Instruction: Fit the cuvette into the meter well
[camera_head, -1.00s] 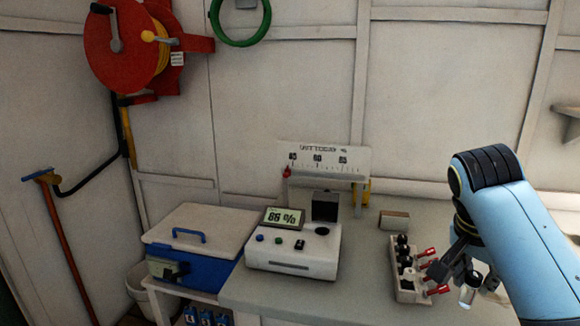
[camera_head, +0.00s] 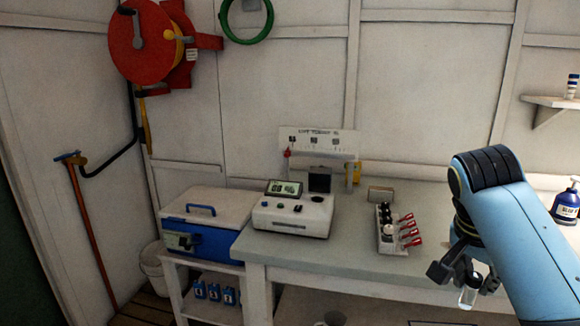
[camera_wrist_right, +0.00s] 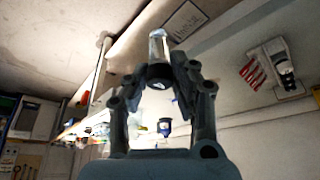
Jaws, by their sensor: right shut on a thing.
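My right gripper (camera_head: 464,275) is shut on a small clear cuvette (camera_head: 469,296), which hangs below the fingers, in front of the table's edge. In the right wrist view the cuvette (camera_wrist_right: 158,45) with its dark cap (camera_wrist_right: 160,74) sits between the two fingers (camera_wrist_right: 158,84). The white meter (camera_head: 291,217) stands on the table to the left, well away from the gripper. It has a lit display (camera_head: 285,187) and a raised dark lid (camera_head: 320,180). My left gripper is not in view.
A rack (camera_head: 391,242) with dark-capped vials and several red-handled items stands on the table (camera_head: 345,256), between meter and gripper. A small box (camera_head: 381,194) lies behind it. A blue cooler (camera_head: 206,223) is left of the meter. A blue bottle (camera_head: 567,206) stands at right.

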